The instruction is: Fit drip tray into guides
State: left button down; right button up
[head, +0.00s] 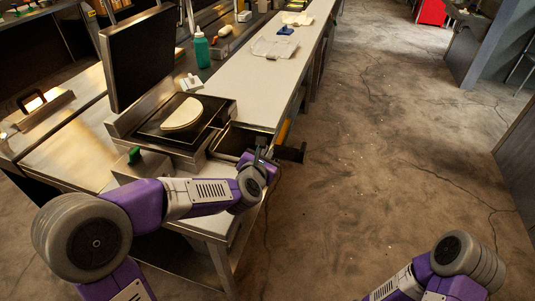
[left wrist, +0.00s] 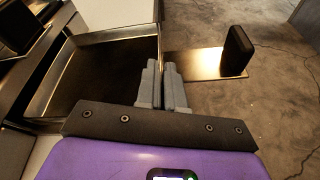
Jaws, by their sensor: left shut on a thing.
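The drip tray (head: 228,140) is a shallow dark metal pan beside the griddle (head: 185,120), at the counter's right edge. A flat metal plate (left wrist: 205,63) with an upright black handle (left wrist: 238,50) extends from its outer side. The handle also shows in the head view (head: 291,153), out past the counter edge. My left gripper (head: 262,155) is shut on the tray's outer rim. In the left wrist view its fingers (left wrist: 162,80) close over the rim, with the pan's dark floor to their left. The guides cannot be made out, nor how far the tray sits in them. My right gripper is out of view.
A folded tortilla (head: 182,115) lies on the griddle, with a dark upright panel (head: 140,55) behind it. A green bottle (head: 202,48) and cloths (head: 297,19) stand farther along the counter (head: 250,85). Open floor (head: 400,140) lies to the right.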

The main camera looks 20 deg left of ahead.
aim_at(227, 153)
pick_arm(q)
jog(key=shift+w+a+r, duration=0.1)
jog(key=shift+a, duration=2.95)
jog(key=shift+w+a+r, duration=0.1)
jog(key=shift+a, duration=2.95)
jog(key=c, duration=1.2)
grip_release()
jog(key=shift+f, duration=0.15)
jog(key=p+v, duration=0.2)
jog(key=v, duration=0.4)
jog(key=shift+s+r, duration=0.2)
jog(key=shift+s, duration=0.15)
jog(key=shift+s+d, duration=0.15)
jog(key=shift+s, duration=0.25)
